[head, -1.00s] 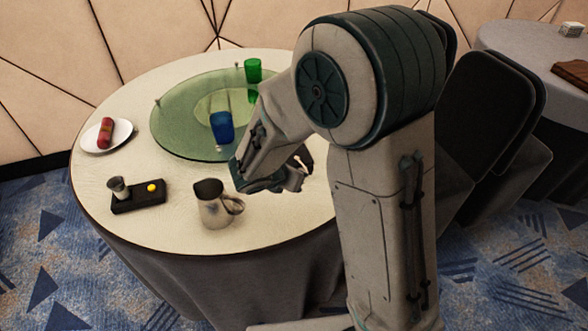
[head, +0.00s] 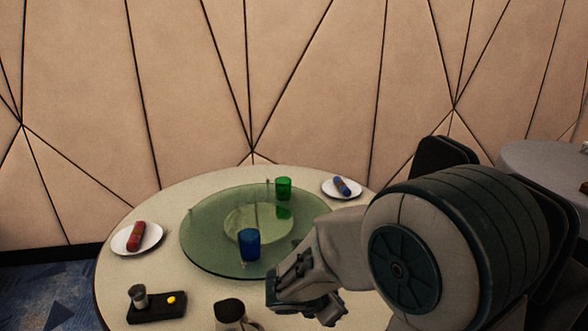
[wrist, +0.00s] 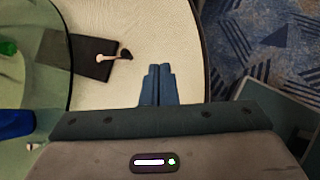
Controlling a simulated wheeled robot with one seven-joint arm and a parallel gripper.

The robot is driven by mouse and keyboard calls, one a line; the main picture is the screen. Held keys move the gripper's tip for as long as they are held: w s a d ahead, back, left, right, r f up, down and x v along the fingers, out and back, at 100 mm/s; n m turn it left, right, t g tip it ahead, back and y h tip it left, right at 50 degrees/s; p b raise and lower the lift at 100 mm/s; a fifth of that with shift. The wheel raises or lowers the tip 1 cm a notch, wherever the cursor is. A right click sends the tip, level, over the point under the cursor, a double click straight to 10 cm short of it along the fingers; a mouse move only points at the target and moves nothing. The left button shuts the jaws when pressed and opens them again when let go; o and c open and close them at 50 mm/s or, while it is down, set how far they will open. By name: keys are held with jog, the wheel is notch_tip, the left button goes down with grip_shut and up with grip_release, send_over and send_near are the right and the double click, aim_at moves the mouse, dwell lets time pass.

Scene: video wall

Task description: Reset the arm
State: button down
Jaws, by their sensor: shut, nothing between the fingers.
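My arm folds in from the right in the head view, over the near right part of the round table (head: 118,262). My gripper (wrist: 160,68) shows in the wrist view with its two blue-grey fingers together and nothing between them. It hangs above the pale tabletop, near the table's edge. In the head view the finger ends are hard to make out, low and right of the blue cup (head: 249,245).
A green glass turntable (head: 200,250) bears the blue cup and a green cup (head: 283,188). Plates hold a red item (head: 136,235) and a blue item (head: 342,186). A black tray (head: 150,312) and a metal pitcher (head: 229,312) stand at the front. A dark board (wrist: 80,55) lies beside the turntable.

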jog(key=s+d+r+m+g+y+p, duration=0.1)
jog(key=s+r+m, duration=0.5)
jog(key=m, duration=0.6)
jog(key=s+d+r+m+g+y+p, duration=0.1)
jog(key=s+d+r+m+y, duration=0.3)
jog(key=s+m, duration=0.6)
notch_tip(320, 180, up, 2)
jog(key=shift+s+m+g+y+p, duration=0.15)
jog(key=shift+m+g+y+p, duration=0.3)
jog(key=shift+m+y, duration=0.45)
